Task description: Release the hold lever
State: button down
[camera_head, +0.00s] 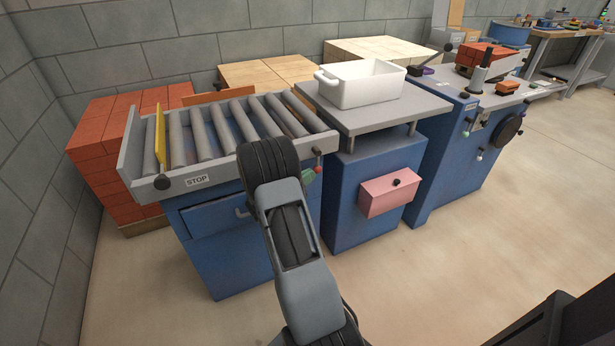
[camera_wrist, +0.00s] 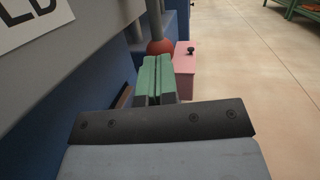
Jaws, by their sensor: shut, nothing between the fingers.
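The hold lever shows in the wrist view as a grey rod ending in a red ball knob (camera_wrist: 160,47). Part of a white label (camera_wrist: 30,18) with the letters "LD" is on the grey panel at the upper left. My gripper (camera_wrist: 157,62) has green fingers pressed together, with nothing between them. The fingertips are just below the knob in the picture; I cannot tell whether they touch it. In the head view the red knob (camera_head: 318,169) hangs at the right front corner of the roller table (camera_head: 245,160). My gripper (camera_head: 309,177) is right beside it, partly behind my arm.
A blue cabinet with a pink box (camera_head: 390,192) on its front stands just right of the lever; the box also shows in the wrist view (camera_wrist: 186,65). A white tub (camera_head: 362,84) sits on top. Stacked red bricks (camera_head: 105,140) are at the left. Open floor lies in front.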

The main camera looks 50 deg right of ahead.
jog(key=shift+d, duration=0.15)
jog(key=s+d+r+h+p, duration=0.1)
jog(key=s+d+r+p, duration=0.1)
jog(key=d, duration=0.7)
jog(key=shift+s, duration=0.9)
jog(key=shift+d+r+h, duration=0.1)
jog(key=shift+r+h, duration=0.05)
jog(key=shift+h, duration=0.15)
notch_tip(320, 180, down, 14)
jog(key=s+a+b, duration=0.2)
dwell(0.6)
jog(key=shift+r, duration=0.15)
dwell(0.4)
